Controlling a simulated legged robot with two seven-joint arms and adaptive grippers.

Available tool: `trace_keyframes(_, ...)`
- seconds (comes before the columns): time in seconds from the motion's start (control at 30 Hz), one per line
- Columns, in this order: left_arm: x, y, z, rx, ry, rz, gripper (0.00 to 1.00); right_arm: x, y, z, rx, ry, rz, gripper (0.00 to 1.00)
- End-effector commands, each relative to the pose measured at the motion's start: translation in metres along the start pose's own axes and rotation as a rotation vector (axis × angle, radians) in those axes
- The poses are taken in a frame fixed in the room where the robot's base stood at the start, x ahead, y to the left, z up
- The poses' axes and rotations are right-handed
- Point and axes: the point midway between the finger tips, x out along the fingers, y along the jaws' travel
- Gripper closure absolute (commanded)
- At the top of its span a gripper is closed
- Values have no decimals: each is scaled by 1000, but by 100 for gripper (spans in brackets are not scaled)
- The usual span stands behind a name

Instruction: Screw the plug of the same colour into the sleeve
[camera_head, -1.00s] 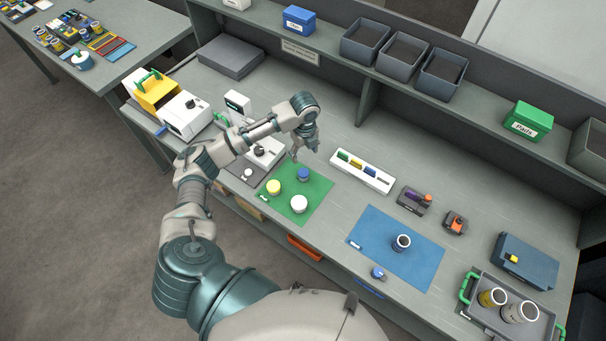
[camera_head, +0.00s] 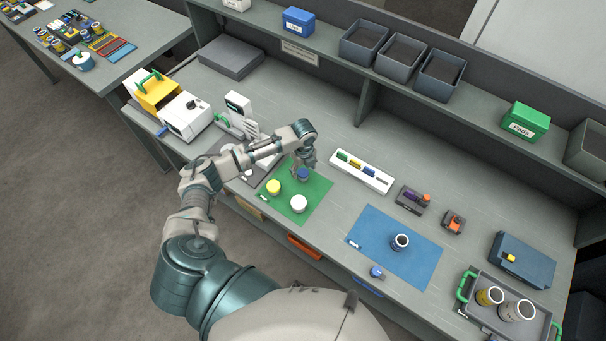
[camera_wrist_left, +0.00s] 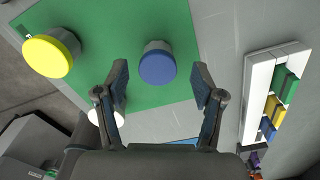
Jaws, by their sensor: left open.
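The blue plug (camera_head: 303,175) stands on the green mat (camera_head: 318,190) with a yellow plug (camera_head: 273,187) and a white plug (camera_head: 298,204). My left gripper (camera_head: 306,165) is open, right at the blue plug in the head view. In the left wrist view, the blue plug (camera_wrist_left: 157,64) shows between and just beyond the spread fingertips (camera_wrist_left: 160,78), not gripped. The yellow plug (camera_wrist_left: 52,52) is to its left; a finger partly hides the white plug (camera_wrist_left: 96,116). The sleeve (camera_head: 400,242), with a pale rim and dark blue band, stands upright on the blue mat (camera_head: 420,258).
A white rack (camera_head: 360,172) with coloured pieces lies right of the green mat. Small devices (camera_head: 412,199) sit behind the blue mat. A grey tray (camera_head: 480,318) holds two more cylinders at front right. A blue knob-like part (camera_head: 376,272) is at the mat's front edge.

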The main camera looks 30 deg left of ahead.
Motion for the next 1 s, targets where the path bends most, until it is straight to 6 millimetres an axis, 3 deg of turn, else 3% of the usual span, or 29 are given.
trace_keyframes(0.23, 31, 2, 0, 0, 1, 2, 32, -6, -2, -1, 2, 1, -3, 60)
trace_keyframes(0.6, 34, 2, 0, 1, 0, 1, 32, -6, -4, -1, 2, 1, -5, 60)
trace_keyframes(0.67, 34, 2, 0, 1, 0, 1, 44, -6, -4, -1, 2, 1, -5, 60)
trace_keyframes(0.87, 34, 2, 0, 1, 0, 1, 94, -6, -4, -1, 2, 1, -5, 60)
trace_keyframes(1.0, 33, 2, 0, 1, 0, 1, 97, -6, -4, -1, 2, 1, -4, 60)
